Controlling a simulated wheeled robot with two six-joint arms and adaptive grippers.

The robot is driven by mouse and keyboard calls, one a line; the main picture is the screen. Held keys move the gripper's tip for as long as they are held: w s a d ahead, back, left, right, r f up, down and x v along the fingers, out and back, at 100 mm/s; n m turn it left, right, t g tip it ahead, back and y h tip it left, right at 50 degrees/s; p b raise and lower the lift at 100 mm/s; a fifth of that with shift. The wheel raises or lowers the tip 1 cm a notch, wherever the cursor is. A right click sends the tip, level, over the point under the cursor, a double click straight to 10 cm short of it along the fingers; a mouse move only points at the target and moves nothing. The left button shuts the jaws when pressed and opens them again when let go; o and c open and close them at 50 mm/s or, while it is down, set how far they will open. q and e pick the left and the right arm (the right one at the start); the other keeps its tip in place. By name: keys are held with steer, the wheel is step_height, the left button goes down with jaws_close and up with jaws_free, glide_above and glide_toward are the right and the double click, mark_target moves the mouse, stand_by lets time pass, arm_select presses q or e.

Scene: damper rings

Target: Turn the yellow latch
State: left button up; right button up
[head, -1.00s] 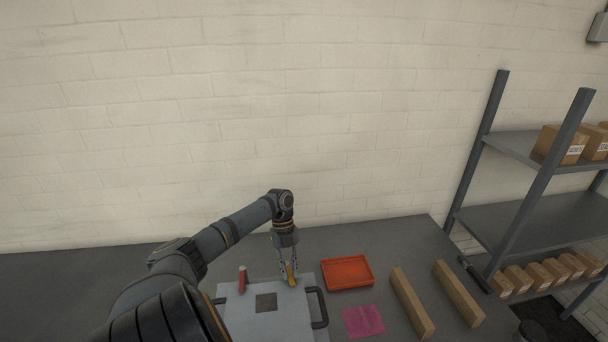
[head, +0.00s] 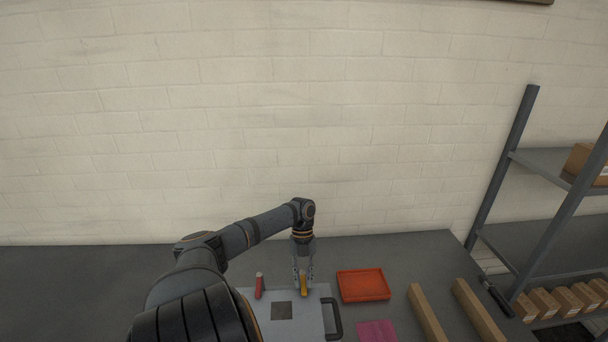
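The yellow latch (head: 305,288) stands on the upper right part of a light grey lidded box (head: 257,318) on the table. My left gripper (head: 304,282) points down over it, with one finger on each side of the latch. At this size I cannot tell whether the fingers touch it. A red latch (head: 259,286) stands to the left on the same box, apart from the gripper. My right gripper is not in view.
A dark square (head: 282,311) lies on the lid, and a black handle (head: 334,319) is at its right. Further right are an orange tray (head: 363,286), a magenta cloth (head: 377,331) and two wooden bars (head: 427,315) (head: 479,310). A shelf rack (head: 505,165) stands at the right.

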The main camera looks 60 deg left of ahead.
arm_select(q)
steer(key=shift+o, duration=1.1)
steer(key=v, duration=1.2)
steer(key=shift+a, duration=0.1)
steer(key=shift+f, duration=0.1)
